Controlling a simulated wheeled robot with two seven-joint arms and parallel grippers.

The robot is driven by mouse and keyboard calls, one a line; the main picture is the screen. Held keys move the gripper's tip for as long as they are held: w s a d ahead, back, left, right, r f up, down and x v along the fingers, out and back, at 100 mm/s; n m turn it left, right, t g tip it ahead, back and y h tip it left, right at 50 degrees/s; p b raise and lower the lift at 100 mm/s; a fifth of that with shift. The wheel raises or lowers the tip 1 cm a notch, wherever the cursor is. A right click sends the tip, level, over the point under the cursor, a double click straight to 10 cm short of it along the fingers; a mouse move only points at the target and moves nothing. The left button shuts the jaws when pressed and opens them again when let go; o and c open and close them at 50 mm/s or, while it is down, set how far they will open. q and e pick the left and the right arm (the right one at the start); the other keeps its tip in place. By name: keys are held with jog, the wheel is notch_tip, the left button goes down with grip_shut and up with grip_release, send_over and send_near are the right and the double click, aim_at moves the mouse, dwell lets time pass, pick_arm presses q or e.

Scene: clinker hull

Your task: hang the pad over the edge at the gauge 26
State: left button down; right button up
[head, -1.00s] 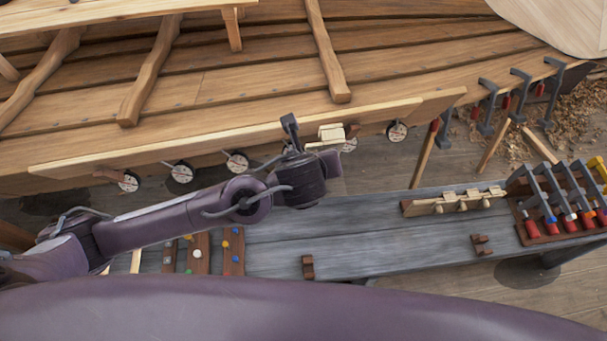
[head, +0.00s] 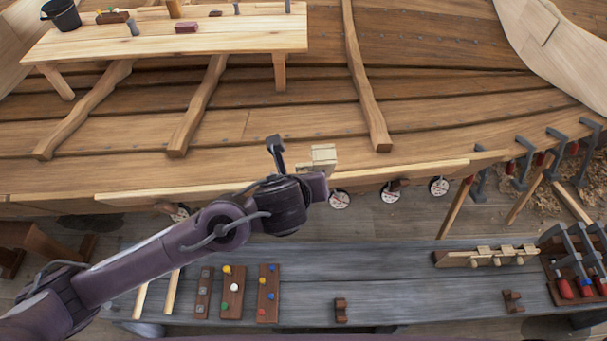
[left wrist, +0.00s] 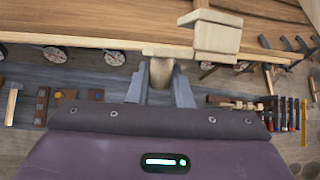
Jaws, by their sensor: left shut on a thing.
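The pad is a pair of pale wooden blocks (head: 323,157), seen just above the hull's upper edge (head: 250,184) in the head view. In the left wrist view its larger block (left wrist: 215,36) stands out beyond the fingers, over the planking. My left gripper (head: 315,182) is shut on the pad; in the left wrist view its fingers (left wrist: 160,88) close around a pale round part. Round white gauges show along the hull edge, one (head: 340,200) just below right of the gripper. Their numbers are too small to read. My left arm hides part of the row. My right gripper is not in view.
A grey bench (head: 400,285) runs along the near side, with peg boards (head: 233,292), a wooden rack (head: 487,256) and clamps (head: 575,262). More clamps (head: 560,145) grip the hull edge at right. A plank table (head: 170,38) stands beyond the edge.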

pick_arm(q)
jog(key=w+f+b, duration=0.2)
jog(key=f+b, duration=0.3)
jog(key=f, duration=0.2)
jog(key=w+f+b, duration=0.2)
jog(key=f+b, duration=0.4)
jog(key=f, duration=0.2)
jog(key=shift+w+a+f, duration=0.2)
jog(key=shift+w+a, duration=0.05)
jog(key=shift+w, duration=0.15)
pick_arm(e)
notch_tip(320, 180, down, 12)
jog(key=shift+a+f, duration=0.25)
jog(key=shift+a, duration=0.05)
pick_arm(q)
jog(key=shift+w+f+b, duration=0.1)
jog(key=shift+f+b, duration=0.15)
jog(key=shift+b, duration=0.1)
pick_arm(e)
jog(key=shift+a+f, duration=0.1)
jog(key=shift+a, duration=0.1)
pick_arm(q)
jog(key=c, duration=1.2)
grip_release()
jog(key=shift+c, duration=0.2)
jog(key=v, duration=0.7)
jog(key=shift+s+r, duration=0.3)
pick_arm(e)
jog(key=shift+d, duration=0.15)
